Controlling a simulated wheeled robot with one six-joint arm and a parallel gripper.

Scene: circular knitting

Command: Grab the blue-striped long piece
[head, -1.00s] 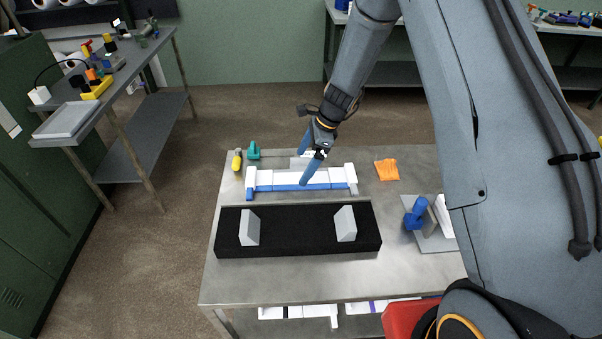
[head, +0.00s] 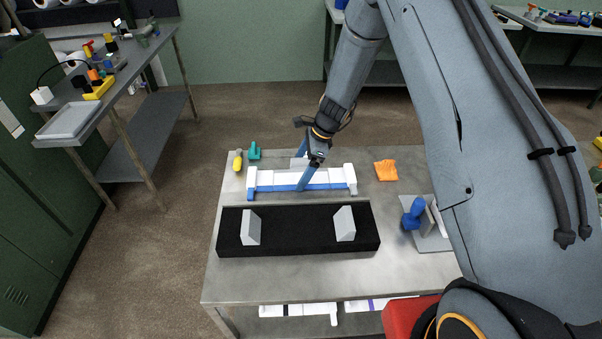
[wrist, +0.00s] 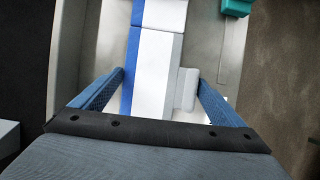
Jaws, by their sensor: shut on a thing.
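The blue-striped long piece (head: 270,182) is white with a blue stripe along its near side. It lies across the back of the grey table, with short feet at its ends. My gripper (head: 304,172) is down at its middle, one blue finger on the near side and one behind. In the wrist view, the long piece (wrist: 156,72) runs between the fingers. My gripper (wrist: 160,80) is shut on it: the left finger is against the blue side, the right finger against a pale tab on the other side. The piece appears level; any gap beneath it cannot be told.
A black foam block (head: 290,243) with two grey upright wedges lies just in front. A yellow item (head: 238,161) and a teal item (head: 254,151) are back left. An orange cloth (head: 386,170) and a blue-handled tool (head: 415,212) are right. The front table strip is clear.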

